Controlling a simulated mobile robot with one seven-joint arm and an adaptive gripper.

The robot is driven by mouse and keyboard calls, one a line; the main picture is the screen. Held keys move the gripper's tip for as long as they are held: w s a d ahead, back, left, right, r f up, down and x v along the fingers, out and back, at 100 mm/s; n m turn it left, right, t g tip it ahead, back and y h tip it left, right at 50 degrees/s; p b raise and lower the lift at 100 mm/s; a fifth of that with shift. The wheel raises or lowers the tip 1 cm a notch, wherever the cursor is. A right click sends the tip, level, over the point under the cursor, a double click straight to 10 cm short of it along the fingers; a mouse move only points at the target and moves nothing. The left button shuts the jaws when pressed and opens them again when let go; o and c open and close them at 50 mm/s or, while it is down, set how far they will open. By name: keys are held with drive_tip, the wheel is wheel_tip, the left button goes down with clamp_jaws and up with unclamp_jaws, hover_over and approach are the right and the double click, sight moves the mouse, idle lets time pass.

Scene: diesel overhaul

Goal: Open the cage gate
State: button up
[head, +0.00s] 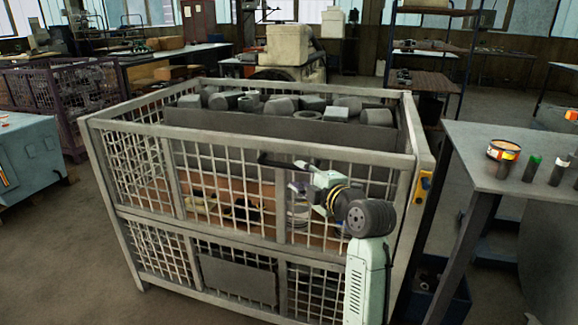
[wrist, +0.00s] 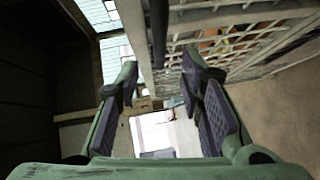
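The grey wire-mesh cage (head: 110,124) stands in front of me in the head view. The mesh front panel (head: 226,158), apparently the gate, looks upright and in line with the cage front. A dark bar handle (head: 275,160) sticks out near the top of the front. My gripper (head: 297,177) is at the front, just right of and slightly below this bar. In the wrist view my gripper (wrist: 160,75) is open, with its fingers wide apart. The dark bar (wrist: 158,35) shows between the fingertips, and no grip on it is visible. The arm hides part of the cage's right front.
Grey cylindrical parts (head: 290,104) fill the cage's upper rear. A workbench (head: 500,150) with small cans stands close on the right. A blue-grey cabinet (head: 30,160) stands at the left. Floor (head: 75,260) is clear left of the cage.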

sight(288, 167)
drive_tip(key=p+x, duration=0.2)
drive_tip(key=x, duration=0.7)
drive_tip(key=shift+w+p, duration=0.1)
drive_tip(key=shift+p, duration=0.2)
drive_tip(key=shift+c, duration=0.2)
clamp_jaws()
